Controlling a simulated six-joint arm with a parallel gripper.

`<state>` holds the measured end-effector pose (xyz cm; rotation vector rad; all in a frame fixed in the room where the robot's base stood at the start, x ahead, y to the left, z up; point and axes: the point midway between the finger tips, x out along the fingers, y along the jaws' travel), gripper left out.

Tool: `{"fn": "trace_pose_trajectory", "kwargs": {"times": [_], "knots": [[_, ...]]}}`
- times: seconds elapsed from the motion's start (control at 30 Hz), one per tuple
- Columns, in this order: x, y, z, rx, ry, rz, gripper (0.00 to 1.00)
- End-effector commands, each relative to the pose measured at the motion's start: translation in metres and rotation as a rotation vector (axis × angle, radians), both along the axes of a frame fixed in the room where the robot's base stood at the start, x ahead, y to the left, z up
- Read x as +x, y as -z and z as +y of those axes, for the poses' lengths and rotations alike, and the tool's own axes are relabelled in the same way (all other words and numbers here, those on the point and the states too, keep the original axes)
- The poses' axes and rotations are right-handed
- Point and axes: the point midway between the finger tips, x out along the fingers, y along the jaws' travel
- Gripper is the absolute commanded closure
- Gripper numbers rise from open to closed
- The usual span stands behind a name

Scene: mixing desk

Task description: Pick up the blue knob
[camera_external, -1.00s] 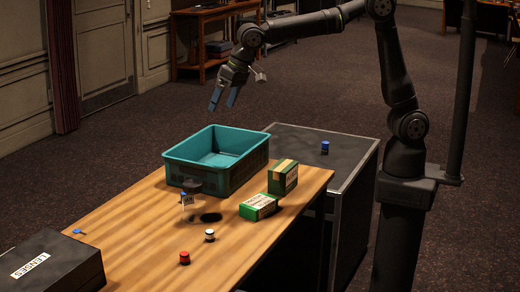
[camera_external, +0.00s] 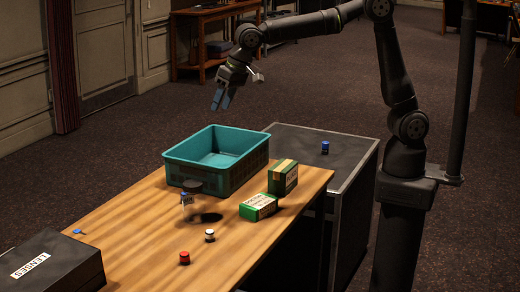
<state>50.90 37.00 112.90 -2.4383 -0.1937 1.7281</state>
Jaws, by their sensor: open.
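A small blue knob (camera_external: 325,147) stands on the dark top of the case behind the table, right of the teal crate. My gripper (camera_external: 222,100) hangs above the far side of the teal crate, to the left of the blue knob and well apart from it. Its blue-grey fingers point down, open, with nothing between them.
The teal crate (camera_external: 182,152) looks empty. Green boxes (camera_external: 258,207) (camera_external: 283,177), a red knob (camera_external: 184,258), a white knob (camera_external: 210,235) and a clear jar (camera_external: 188,206) stand on the wooden table (camera_external: 140,215). A black lenses case (camera_external: 65,265) sits front left. The dark case top (camera_external: 310,170) is mostly clear around the knob.

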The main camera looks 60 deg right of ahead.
Motion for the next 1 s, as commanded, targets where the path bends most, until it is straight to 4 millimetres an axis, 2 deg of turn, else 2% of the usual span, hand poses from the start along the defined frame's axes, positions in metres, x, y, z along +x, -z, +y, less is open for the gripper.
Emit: {"fn": "trace_pose_trajectory", "kwargs": {"times": [0.17,0.5,0.7,0.83,1.0], "knots": [[0.022,0.018,0.015,0.044,0.252,0.098,0.50],[0.070,0.071,0.048,0.121,0.974,0.307,0.50],[0.088,0.100,0.059,0.136,1.345,0.370,0.50],[0.093,0.112,0.063,0.138,1.488,0.385,0.50],[0.095,0.123,0.064,0.139,1.555,0.391,0.50]]}}
